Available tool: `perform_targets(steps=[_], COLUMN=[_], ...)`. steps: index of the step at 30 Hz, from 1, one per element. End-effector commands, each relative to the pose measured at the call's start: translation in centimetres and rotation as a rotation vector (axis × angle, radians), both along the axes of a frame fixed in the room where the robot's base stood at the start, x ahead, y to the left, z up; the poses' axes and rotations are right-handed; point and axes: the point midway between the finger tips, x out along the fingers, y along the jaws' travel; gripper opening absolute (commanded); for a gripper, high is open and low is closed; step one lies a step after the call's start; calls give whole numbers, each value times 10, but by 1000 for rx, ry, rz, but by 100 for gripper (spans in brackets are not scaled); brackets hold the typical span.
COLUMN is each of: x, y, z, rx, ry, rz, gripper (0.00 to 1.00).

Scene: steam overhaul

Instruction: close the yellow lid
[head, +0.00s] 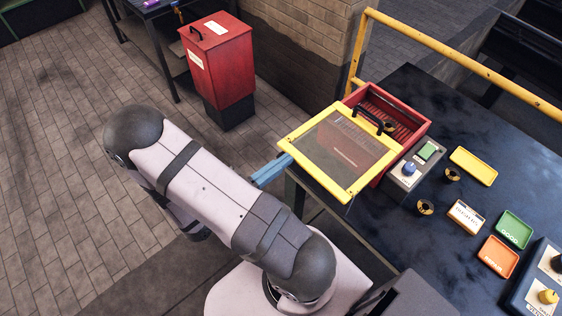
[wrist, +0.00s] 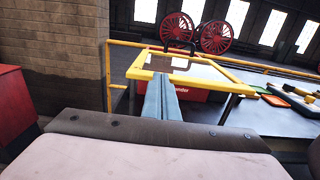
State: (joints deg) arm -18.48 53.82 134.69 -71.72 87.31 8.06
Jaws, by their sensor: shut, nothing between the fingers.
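The yellow lid (head: 318,179) is a yellow frame around a see-through panel, with a black handle (head: 368,118) near its far edge. It covers the near part of a red box (head: 417,122) and reaches out past its left side. The back of the box is uncovered, showing its ribbed inside. In the wrist view the lid (wrist: 215,82) lies straight ahead. My gripper (head: 289,160) has blue fingers, shut and empty, with tips at the lid's left edge. In the wrist view the fingers (wrist: 161,80) meet the lid's near bar; I cannot tell if they touch.
A grey control box (head: 407,172) with a blue knob stands beside the red box. Yellow, green and orange trays lie farther right on the dark table (head: 480,120). A yellow railing (head: 450,50) runs behind. A red bin (head: 218,65) stands on the floor at left.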

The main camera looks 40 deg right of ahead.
Motion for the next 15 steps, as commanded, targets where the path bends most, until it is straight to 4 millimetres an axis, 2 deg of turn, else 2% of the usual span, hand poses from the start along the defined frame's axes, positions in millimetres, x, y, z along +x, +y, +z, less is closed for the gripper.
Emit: perform_targets(steps=[5,15], x=[0,-1], y=[-9,-65], z=[0,0], rx=[-1,-1], ry=[1,1], rz=[-5,-9], gripper=[0,0])
